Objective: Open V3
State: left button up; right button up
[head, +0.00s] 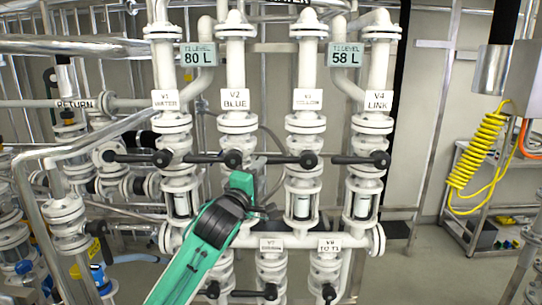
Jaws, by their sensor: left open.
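The V3 valve has a white label (307,99) on the third pipe from the left. Its black lever (285,159) lies level, pointing left from the hub across the pipe. My left gripper (260,172), on a green arm from below, is open just below and left of the lever's free end. Whether its fingers touch the lever or lie around it, I cannot tell, as the green wrist partly hides them. My right gripper is not in view.
Neighbouring levers V1 (135,158), V2 (207,158) and V4 (353,159) also lie level, pointing left. Lower valves V7 (271,245) and V9 (329,245) sit below the white cross pipe. Tank signs read 80 L (197,54) and 58 L (345,54).

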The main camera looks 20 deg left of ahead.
aim_at(269, 162)
pick_arm(q)
jog(key=p+x, duration=0.1)
jog(key=x, duration=0.4)
jog(key=shift+w+r+p, duration=0.2)
jog(key=shift+w+p, duration=0.15)
jog(key=shift+w+d, duration=0.1)
jog(key=shift+w, duration=0.55)
grip_shut()
